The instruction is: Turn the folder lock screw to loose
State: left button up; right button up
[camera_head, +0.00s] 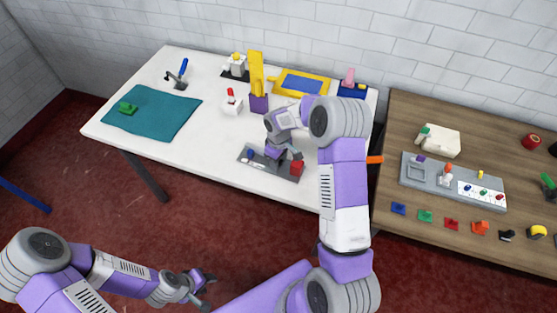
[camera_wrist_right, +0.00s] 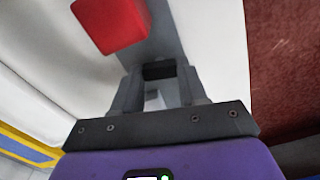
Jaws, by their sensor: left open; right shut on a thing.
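A dark grey device plate (camera_head: 256,168) lies near the front edge of the white table, with a red block (camera_head: 297,168) at its right end and a small blue part (camera_head: 250,153) at its left. My right gripper (camera_head: 284,153) is low over the middle of this plate. In the right wrist view its fingers (camera_wrist_right: 158,88) are shut on a small dark part (camera_wrist_right: 158,71), seemingly the folder lock screw, mostly hidden between them. The red block also shows in the right wrist view (camera_wrist_right: 112,24). I cannot tell the screw's turn angle. My left gripper (camera_head: 209,290) is open and empty, away from the table.
A white block with a red top (camera_head: 232,103), a yellow and purple upright tool (camera_head: 257,85) and a yellow tray (camera_head: 302,83) stand behind the plate. A teal cloth (camera_head: 155,118) lies left. A wooden table (camera_head: 396,130) with several small parts is at right.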

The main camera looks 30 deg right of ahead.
dwell(0.4)
jog(key=o, duration=0.8)
notch_tip(320, 180, up, 8)
jog(key=shift+f+p, duration=0.15)
jog(key=shift+p, duration=0.25)
jog(key=shift+s+f, duration=0.1)
